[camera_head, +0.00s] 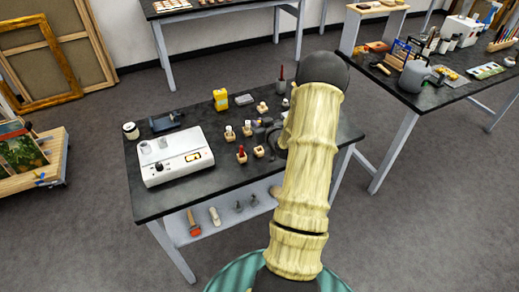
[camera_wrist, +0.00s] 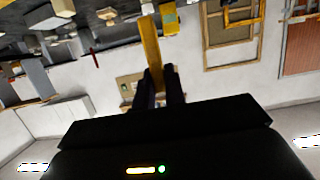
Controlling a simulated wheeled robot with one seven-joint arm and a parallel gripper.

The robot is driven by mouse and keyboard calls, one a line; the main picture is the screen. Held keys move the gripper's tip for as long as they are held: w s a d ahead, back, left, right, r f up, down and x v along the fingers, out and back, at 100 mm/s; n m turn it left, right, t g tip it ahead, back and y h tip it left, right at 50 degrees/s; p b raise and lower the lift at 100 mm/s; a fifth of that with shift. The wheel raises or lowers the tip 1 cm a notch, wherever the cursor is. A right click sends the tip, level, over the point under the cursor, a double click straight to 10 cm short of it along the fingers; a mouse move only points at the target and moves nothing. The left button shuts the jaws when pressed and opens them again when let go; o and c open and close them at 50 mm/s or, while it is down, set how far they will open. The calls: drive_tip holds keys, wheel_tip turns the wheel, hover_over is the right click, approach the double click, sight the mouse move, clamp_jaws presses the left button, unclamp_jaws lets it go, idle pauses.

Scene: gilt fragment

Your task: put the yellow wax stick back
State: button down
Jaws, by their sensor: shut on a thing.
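In the wrist view my gripper (camera_wrist: 160,88) is shut on the yellow wax stick (camera_wrist: 151,45), which points away from the dark fingers. In the head view the gripper end is mostly hidden behind my arm, and I cannot make out the yellow stick there. Several small wooden holder blocks stand on the dark worktable (camera_head: 196,117). A red stick stands in one block (camera_head: 241,156), and pale sticks stand in blocks (camera_head: 229,134) further back. Another block (camera_head: 258,152) seems to hold no stick.
A white device (camera_head: 176,157) fills the table's front left. A yellow container (camera_head: 220,99), a dark cup with red sticks (camera_head: 281,86) and a jar (camera_head: 131,130) stand around it. Tools lie on the lower shelf (camera_head: 215,222). A second crowded table (camera_head: 440,85) stands at right.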

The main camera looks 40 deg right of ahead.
drive_tip(key=shift+f+p, duration=0.6)
drive_tip(key=shift+f, duration=2.1)
drive_tip(key=shift+f+p, duration=0.55)
drive_tip(key=shift+f, duration=1.5)
drive_tip(key=shift+f, duration=0.15)
drive_tip(key=c, duration=1.5)
unclamp_jaws()
